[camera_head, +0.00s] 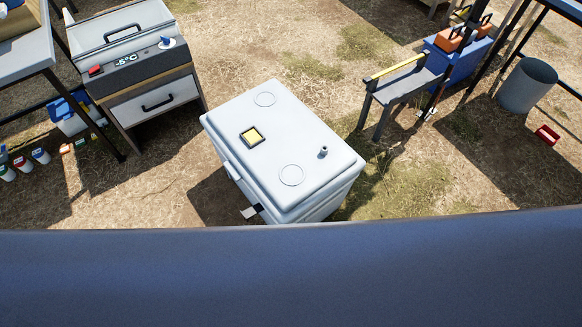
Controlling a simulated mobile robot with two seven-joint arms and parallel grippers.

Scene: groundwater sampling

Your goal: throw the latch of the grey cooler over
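A light grey cooler (322,166) stands on the ground in the middle of the view, with its lid down. A pale bar-like part (232,171) sits higher on that side. The cooler's lower near side is partly hidden. Neither of my grippers is in view.
A freezer unit (140,75) reading -5°C stands at the upper left, with small bottles (40,156) on the ground left of it. Bare ground surrounds the cooler.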

